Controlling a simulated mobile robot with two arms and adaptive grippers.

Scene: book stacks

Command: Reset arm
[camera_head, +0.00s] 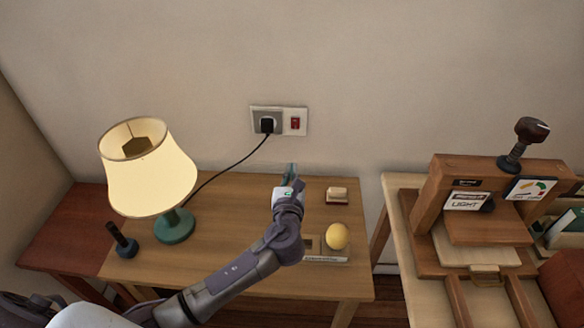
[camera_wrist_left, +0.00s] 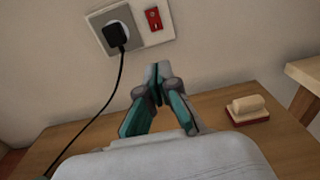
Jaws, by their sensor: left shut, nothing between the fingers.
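My left arm reaches in from the lower left over the wooden table in the head view. Its gripper (camera_head: 290,174) is close to the wall, below the outlet plate. In the left wrist view the gripper (camera_wrist_left: 157,72) has its fingertips together with nothing between them, and the wall is behind them. My right gripper is in neither view.
A lit lamp (camera_head: 148,182) stands left on the table (camera_head: 235,205). Its plug is in the socket (camera_head: 267,122) beside a red switch (camera_head: 295,122). A stamp-like block (camera_head: 337,195) and a yellow ball (camera_head: 337,236) lie right of my arm. A wooden press (camera_head: 480,215) stands right.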

